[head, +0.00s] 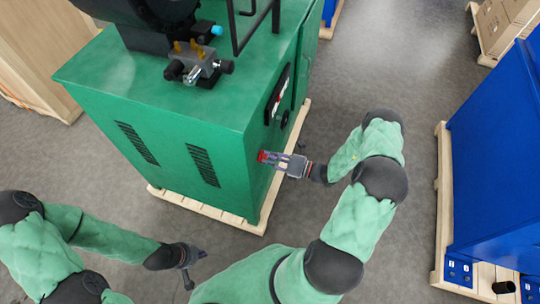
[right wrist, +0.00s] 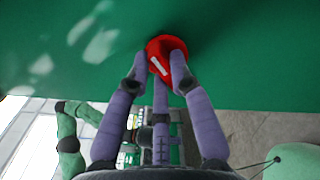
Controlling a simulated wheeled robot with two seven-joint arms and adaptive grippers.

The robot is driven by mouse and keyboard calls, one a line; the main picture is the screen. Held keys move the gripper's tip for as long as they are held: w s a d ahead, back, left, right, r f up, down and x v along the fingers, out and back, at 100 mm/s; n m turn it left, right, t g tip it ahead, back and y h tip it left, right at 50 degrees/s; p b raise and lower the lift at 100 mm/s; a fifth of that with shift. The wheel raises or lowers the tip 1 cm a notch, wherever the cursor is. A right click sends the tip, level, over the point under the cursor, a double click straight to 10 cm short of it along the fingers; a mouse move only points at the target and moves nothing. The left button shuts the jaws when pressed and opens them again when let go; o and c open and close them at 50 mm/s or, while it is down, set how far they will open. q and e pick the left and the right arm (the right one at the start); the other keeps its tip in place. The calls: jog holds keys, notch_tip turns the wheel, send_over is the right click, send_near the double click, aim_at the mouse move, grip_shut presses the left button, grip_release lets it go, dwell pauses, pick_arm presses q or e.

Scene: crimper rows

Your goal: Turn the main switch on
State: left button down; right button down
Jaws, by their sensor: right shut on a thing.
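The main switch is a red rotary knob (right wrist: 166,56) with a white mark on it, set on the side of the green machine (right wrist: 260,50). In the right wrist view the white mark is tilted. My right gripper (right wrist: 160,68) is shut on the knob, one finger at each side of it. In the head view the red knob (head: 263,156) shows at the tips of my right gripper (head: 272,158), low on the machine's right side. My left gripper (head: 188,272) hangs free at the lower left, away from the machine; its fingers are too small to read.
The green machine stands on a wooden pallet (head: 200,209). A black panel (head: 277,95) is on its side above the knob. A blue cabinet (head: 495,150) on a pallet stands at the right. Grey floor is clear between them.

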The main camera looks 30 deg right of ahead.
jog(key=shift+w+d+m+p, duration=0.1)
jog(key=shift+m+p, duration=0.45)
jog(key=shift+m, duration=1.3)
jog(key=shift+d+m+p, duration=0.1)
jog(key=shift+m+p, duration=0.4)
jog(key=shift+m, duration=1.35)
jog(key=shift+f, duration=0.1)
jog(key=c, duration=1.1)
grip_release()
jog(key=v, duration=1.2)
jog(key=shift+a, duration=0.1)
